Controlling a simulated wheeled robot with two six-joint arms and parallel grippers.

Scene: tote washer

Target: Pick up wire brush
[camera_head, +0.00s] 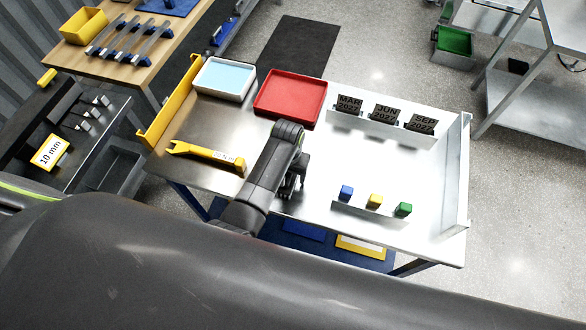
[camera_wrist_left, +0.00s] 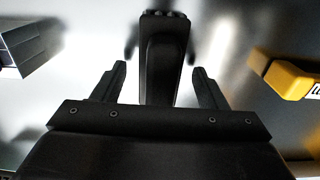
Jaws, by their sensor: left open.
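A dark, long object, which looks like the wire brush (camera_wrist_left: 162,58), lies on the metal table top in the left wrist view. It has a rounded block with a row of small knobs at its far end. My left gripper (camera_wrist_left: 158,82) is open, with one finger on each side of the object's near part; I cannot tell whether they touch it. In the head view my left gripper (camera_head: 290,186) is low over the middle of the table, and it and the arm mostly hide the brush. My right gripper is not in view.
A yellow tool (camera_head: 205,156) lies left of the gripper. A red tray (camera_head: 291,97) and a white tray of blue liquid (camera_head: 223,96) stand behind. A rail with blue, yellow and green cubes (camera_head: 372,213) is to the right, date plates (camera_head: 384,113) beyond it.

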